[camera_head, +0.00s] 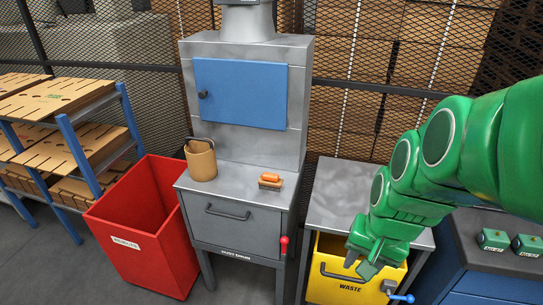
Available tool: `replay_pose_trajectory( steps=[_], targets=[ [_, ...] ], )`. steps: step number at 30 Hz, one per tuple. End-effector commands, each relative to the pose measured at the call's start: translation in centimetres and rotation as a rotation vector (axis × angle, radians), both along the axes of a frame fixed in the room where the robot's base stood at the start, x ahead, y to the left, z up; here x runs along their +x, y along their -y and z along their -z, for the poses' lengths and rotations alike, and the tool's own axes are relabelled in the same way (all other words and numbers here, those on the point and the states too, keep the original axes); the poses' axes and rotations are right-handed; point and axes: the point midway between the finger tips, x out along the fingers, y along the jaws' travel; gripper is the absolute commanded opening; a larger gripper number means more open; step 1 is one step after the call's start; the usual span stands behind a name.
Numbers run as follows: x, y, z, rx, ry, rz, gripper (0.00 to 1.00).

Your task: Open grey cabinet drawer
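The grey cabinet (180,130) stands at the centre, with a shut blue door (245,95) with a dark knob in its upper part. Its lower part has a grey drawer front (222,232) with a dark bar handle (227,212); the drawer looks shut. A red-handled lever (284,244) sits at the drawer's right edge. My green gripper (359,267) is to the right of this drawer, in front of a yellow front marked WASTE (335,290). Its fingers look apart and empty, pointing down near the dark handle (338,275) of the yellow front. I cannot tell whether they touch it.
A tan bucket (201,162) and an orange-handled brush (270,181) stand on the cabinet's ledge. A red bin (122,258) is at the left, beside a blue rack (72,145) of boards. A grey-topped table (340,190) and a blue cabinet (500,285) are at the right.

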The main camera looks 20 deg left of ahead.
Motion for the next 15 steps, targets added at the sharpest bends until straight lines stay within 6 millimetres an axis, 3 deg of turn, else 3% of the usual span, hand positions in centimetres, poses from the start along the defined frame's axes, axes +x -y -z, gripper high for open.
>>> replay_pose_trajectory(
  steps=[6,15],
  targets=[
    [6.2,-4.9,1.7,0.065,0.093,0.108,0.37],
    [13.8,-11.6,4.3,0.159,0.214,0.280,0.37]
  ],
)
